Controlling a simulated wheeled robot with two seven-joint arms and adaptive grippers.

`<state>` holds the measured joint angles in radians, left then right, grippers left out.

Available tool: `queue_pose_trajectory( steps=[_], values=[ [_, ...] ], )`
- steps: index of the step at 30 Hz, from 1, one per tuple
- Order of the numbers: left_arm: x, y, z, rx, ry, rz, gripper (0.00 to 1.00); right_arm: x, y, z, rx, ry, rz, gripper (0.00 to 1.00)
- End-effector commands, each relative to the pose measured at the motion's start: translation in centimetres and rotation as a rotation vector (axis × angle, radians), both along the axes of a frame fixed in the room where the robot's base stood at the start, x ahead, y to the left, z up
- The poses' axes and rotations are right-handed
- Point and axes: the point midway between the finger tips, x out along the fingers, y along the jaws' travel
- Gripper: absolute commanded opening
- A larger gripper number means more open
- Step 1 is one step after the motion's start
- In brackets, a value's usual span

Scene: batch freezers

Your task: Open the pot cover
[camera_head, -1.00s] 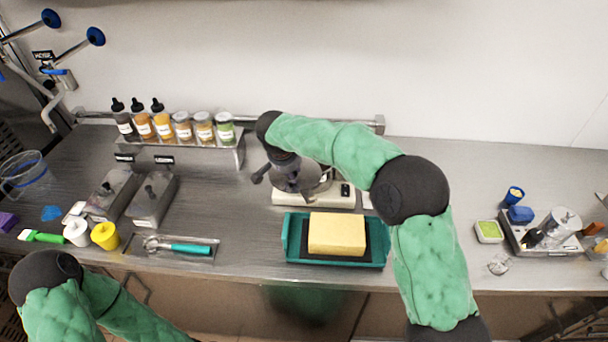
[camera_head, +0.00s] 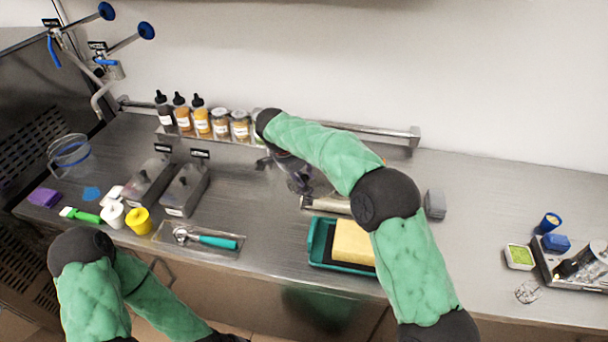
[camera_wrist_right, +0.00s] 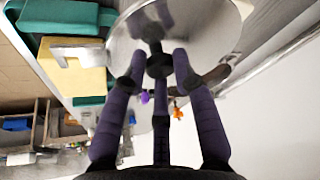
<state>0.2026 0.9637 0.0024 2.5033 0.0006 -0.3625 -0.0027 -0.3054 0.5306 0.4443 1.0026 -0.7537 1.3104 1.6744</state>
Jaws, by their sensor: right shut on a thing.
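A round, shiny metal cover (camera_wrist_right: 205,30) with a dark knob fills the top middle of the right wrist view. My right gripper (camera_wrist_right: 158,68) has its dark purple fingers closed around that knob. In the head view my right gripper (camera_head: 299,182) points down behind the teal tray, beside a pale flat-based device (camera_head: 328,205). My forearm and hand hide most of the cover there, and I cannot tell how high it is above what lies under it. My left arm bends at the lower left of the head view; its gripper is out of sight.
A teal tray (camera_head: 318,243) holding a yellow block (camera_head: 354,242) sits at the counter's front. Labelled bottles and jars (camera_head: 200,122) stand on a rack behind. Two lidded metal containers (camera_head: 184,190) are at left.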

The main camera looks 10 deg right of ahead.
Motion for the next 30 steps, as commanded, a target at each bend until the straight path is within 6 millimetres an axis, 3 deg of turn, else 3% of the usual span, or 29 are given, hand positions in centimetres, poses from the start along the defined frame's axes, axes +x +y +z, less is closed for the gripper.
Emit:
queue_pose_trajectory(
  steps=[7, 8, 10, 22, 30],
  values=[
    [0.0, 0.0, 0.0, 0.000, 0.000, 0.000, 0.41, 0.2, -0.3, 0.5, -0.001, -0.011, -0.002, 0.00],
    [0.0, 0.0, 0.0, 0.000, 0.000, 0.000, 0.41, 0.2, -0.3, 0.5, -0.001, -0.011, -0.002, 0.34],
    [0.0, 0.0, 0.0, 0.000, 0.000, 0.000, 0.41, 0.2, -0.2, 0.4, -0.001, -0.011, -0.002, 0.52],
    [0.0, 0.0, 0.0, 0.000, 0.000, 0.000, 0.41, 0.0, 0.0, 0.5, 0.000, -0.005, 0.001, 0.52],
    [0.0, 0.0, 0.0, 0.000, 0.000, 0.000, 0.41, -0.5, 1.5, 4.2, 0.001, -0.007, 0.002, 0.52]
  ],
)
